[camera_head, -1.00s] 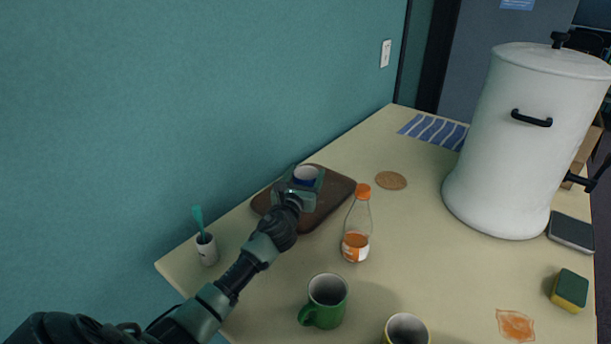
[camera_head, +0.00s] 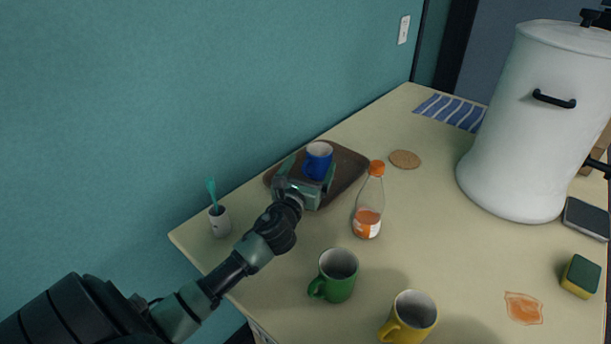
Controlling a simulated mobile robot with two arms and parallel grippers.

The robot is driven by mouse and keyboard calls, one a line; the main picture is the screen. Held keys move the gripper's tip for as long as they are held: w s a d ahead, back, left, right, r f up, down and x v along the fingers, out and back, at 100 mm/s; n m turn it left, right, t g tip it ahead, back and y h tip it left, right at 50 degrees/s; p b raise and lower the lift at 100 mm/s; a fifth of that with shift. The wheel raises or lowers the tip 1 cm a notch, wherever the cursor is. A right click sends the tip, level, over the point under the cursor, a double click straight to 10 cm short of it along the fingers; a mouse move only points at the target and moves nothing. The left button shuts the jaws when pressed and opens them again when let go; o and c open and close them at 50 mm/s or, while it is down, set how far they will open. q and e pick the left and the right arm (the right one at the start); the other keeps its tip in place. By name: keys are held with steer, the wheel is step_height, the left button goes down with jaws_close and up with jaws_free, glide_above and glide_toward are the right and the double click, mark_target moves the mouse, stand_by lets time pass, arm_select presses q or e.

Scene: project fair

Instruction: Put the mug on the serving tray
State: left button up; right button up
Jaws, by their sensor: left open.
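A blue mug (camera_head: 318,161) with a pale inside is over the brown serving tray (camera_head: 350,164), at the far side of my left gripper. My left gripper (camera_head: 312,180) is open and reaches over the near-left part of the tray, right at the mug. The gripper hides the mug's lower part, so I cannot tell whether its base touches the tray. A green mug (camera_head: 335,277) and a yellow mug (camera_head: 410,317) stand upright on the table nearer to me. My right gripper is not in view.
A bottle with an orange cap (camera_head: 368,205) stands close to the tray's right side. A cork coaster (camera_head: 405,159), a large white urn (camera_head: 522,125), a sponge (camera_head: 580,276), an orange spill (camera_head: 523,308) and a cup with a teal brush (camera_head: 219,221) are around. The table's middle right is clear.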

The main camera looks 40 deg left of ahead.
arm_select(q)
steer(key=v, duration=0.4)
steer(key=shift+s+d+f, duration=0.1)
stand_by(0.5)
